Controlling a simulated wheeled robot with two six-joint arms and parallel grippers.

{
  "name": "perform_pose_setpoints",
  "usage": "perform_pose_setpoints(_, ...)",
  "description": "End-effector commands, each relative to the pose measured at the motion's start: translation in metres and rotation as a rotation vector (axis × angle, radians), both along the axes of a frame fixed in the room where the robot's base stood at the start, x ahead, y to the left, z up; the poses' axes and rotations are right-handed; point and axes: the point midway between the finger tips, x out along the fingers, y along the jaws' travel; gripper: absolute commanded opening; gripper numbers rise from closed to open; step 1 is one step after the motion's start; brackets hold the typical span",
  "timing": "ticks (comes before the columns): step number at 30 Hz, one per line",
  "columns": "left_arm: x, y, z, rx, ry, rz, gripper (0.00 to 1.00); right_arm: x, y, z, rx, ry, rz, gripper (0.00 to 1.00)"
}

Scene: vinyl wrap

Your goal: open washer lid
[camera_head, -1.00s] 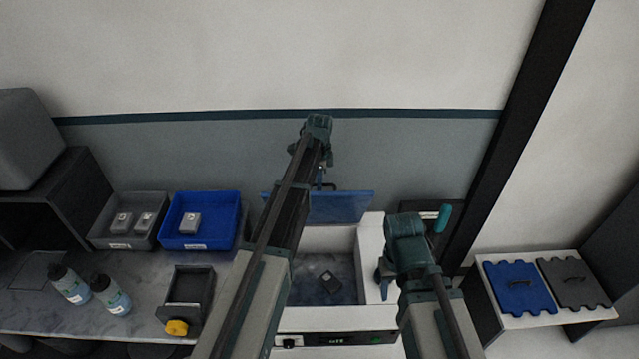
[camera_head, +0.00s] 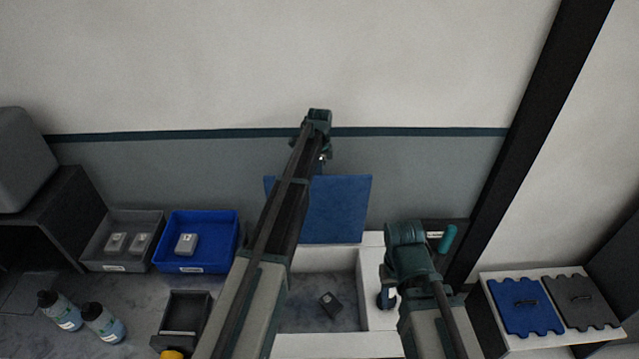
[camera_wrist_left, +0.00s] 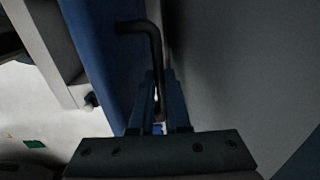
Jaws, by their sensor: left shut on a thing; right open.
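The washer lid (camera_head: 340,208) is a blue panel standing nearly upright at the back of the white washer (camera_head: 376,262). The washer's tub is open, and a small dark item (camera_head: 330,304) lies inside it. In the left wrist view the lid (camera_wrist_left: 100,50) has a black bent handle (camera_wrist_left: 152,42). My left gripper (camera_wrist_left: 158,122) is shut on that handle; in the head view its fingers are mostly hidden behind my left arm. My right gripper (camera_head: 386,298) is open beside the tub's right wall.
A blue bin (camera_head: 196,257) and a grey bin (camera_head: 118,257) hold small grey boxes at left. Two bottles (camera_head: 104,323) and a black tray (camera_head: 184,318) stand on the counter. Blue (camera_head: 525,307) and grey (camera_head: 582,301) panels lie on a stand at right. The wall is close behind the lid.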

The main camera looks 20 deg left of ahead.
Motion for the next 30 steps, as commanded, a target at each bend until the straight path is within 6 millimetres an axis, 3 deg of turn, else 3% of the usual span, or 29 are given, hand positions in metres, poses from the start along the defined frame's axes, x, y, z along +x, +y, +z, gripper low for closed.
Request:
perform_pose_setpoints(3,0.027,0.006,-0.004,0.000,0.000,0.001,0.00,0.000,0.000,-0.004,0.000,0.000,0.001,0.50)
perform_pose_setpoints(9,0.051,0.014,-0.010,-0.001,0.000,0.000,0.00,0.000,0.000,-0.010,0.000,0.000,0.002,0.50)
perform_pose_setpoints(18,0.067,0.019,-0.012,0.001,-0.006,0.000,0.00,0.000,0.000,-0.013,-0.001,0.000,0.003,0.50)
perform_pose_setpoints(29,0.071,0.021,-0.012,0.004,-0.006,0.001,0.00,0.000,0.000,-0.012,-0.001,0.000,0.003,0.50)
perform_pose_setpoints(30,0.071,0.021,-0.012,0.004,-0.006,0.001,0.19,0.000,0.000,-0.012,-0.001,0.000,0.003,0.50)
